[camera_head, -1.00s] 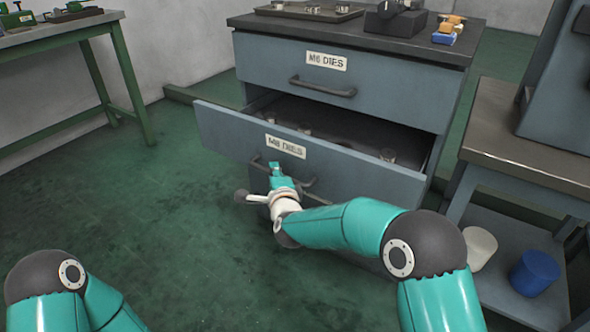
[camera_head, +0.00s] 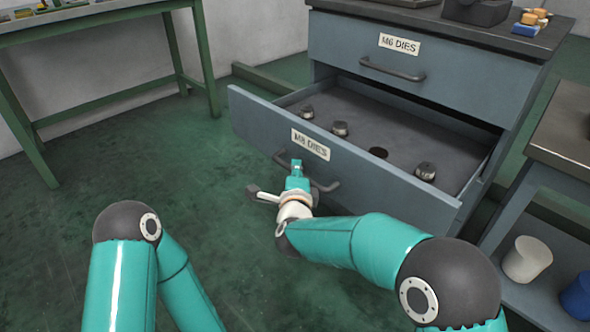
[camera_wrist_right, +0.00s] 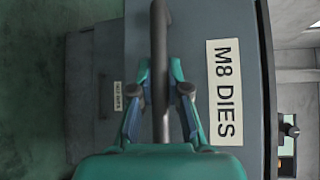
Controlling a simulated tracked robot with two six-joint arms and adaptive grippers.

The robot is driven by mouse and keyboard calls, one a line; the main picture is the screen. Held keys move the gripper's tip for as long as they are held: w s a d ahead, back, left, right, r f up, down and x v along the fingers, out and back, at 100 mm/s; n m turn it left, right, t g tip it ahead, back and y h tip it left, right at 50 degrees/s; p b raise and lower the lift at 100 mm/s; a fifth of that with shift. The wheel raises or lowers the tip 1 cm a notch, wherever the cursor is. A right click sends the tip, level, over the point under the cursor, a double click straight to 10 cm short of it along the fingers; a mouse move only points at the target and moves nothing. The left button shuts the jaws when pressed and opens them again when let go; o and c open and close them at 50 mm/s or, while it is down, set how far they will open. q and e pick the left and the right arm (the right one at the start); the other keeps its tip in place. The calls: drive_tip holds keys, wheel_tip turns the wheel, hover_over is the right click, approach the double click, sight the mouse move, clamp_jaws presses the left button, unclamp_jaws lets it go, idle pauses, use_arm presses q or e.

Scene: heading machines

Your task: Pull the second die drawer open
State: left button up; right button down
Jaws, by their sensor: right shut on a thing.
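The second die drawer (camera_head: 400,185), labelled M8 DIES, stands well out of the grey cabinet. Several round metal dies (camera_head: 425,171) and a dark round spot (camera_head: 378,153) show on its floor. My right gripper (camera_head: 296,168) is at the drawer's dark bar handle (camera_head: 326,187). In the right wrist view the handle (camera_wrist_right: 160,60) runs between the two fingers of the right gripper (camera_wrist_right: 160,92), which are shut on it. My left arm shows at the lower left, but its gripper is out of view.
The closed M6 DIES drawer (camera_head: 440,70) is above. A green-legged bench (camera_head: 100,12) stands at the left. A side table (camera_head: 565,125) at the right has a white pot (camera_head: 527,259) and a blue pot (camera_head: 580,296) on its lower shelf. The floor before the drawer is clear.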

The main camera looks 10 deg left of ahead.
drive_tip(key=shift+d+f, duration=0.1)
drive_tip(key=shift+f, duration=0.3)
drive_tip(key=c, duration=1.1)
unclamp_jaws()
drive_tip(key=shift+c, duration=0.2)
drive_tip(key=shift+r, duration=0.2)
drive_tip(key=shift+s, duration=0.1)
drive_tip(key=v, duration=1.2)
drive_tip(key=shift+f, duration=0.1)
